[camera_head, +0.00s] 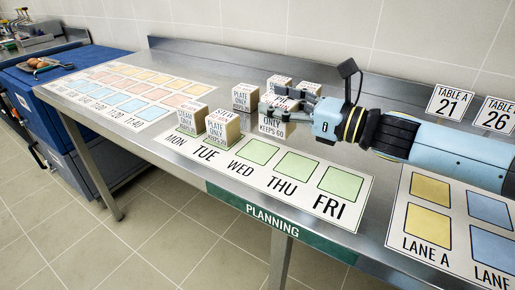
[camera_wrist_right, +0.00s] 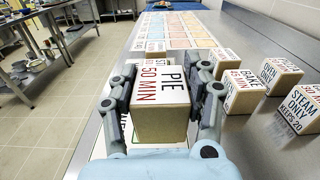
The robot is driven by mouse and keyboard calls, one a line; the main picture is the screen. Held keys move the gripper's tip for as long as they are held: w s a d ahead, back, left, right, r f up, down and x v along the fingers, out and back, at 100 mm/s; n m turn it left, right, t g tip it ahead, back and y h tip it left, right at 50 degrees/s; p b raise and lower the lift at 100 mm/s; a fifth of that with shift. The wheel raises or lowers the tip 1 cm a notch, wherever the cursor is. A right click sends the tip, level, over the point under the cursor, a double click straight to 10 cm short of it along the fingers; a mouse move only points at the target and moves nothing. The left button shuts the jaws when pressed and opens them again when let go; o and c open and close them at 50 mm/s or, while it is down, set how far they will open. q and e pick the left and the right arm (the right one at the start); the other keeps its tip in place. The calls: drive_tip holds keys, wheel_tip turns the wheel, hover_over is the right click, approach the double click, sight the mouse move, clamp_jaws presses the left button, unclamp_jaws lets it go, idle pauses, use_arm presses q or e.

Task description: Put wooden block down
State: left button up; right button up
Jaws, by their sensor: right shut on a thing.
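The wooden block (camera_wrist_right: 160,105) in my right gripper is pale, with "PIE 50 MIN" on its upper face in the right wrist view. My right gripper (camera_wrist_right: 165,92) is shut on it, one finger against each side. In the head view, the right gripper (camera_head: 291,103) is over the steel counter behind the planning strip. The held block (camera_head: 272,129) shows there below the fingers, with "ONLY KEEPS 60" on its front. I cannot tell if its underside touches the counter. My left gripper is not in view.
The planning strip (camera_head: 284,198) has green day squares; WED, THU and FRI look clear. Two blocks (camera_head: 222,128) (camera_head: 191,119) stand near MON and TUE. Other blocks (camera_head: 245,97) (camera_head: 310,88) stand behind the strip. Lane cards (camera_head: 398,235) lie at the right, table signs (camera_head: 449,102) behind.

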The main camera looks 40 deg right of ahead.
drive_tip(key=w+a+f, duration=0.1)
drive_tip(key=f, duration=0.1)
drive_tip(key=w+a+f, duration=0.1)
drive_tip(key=f, duration=0.1)
drive_tip(key=w+f, duration=0.1)
drive_tip(key=f, duration=0.1)
drive_tip(key=shift+w+a, duration=0.1)
drive_tip(key=shift+a, duration=0.3)
drive_tip(key=shift+f+b, duration=0.2)
drive_tip(key=shift+b, duration=0.15)
drive_tip(key=o, duration=1.3)
drive_tip(key=shift+c, duration=0.2)
drive_tip(key=shift+r, duration=0.15)
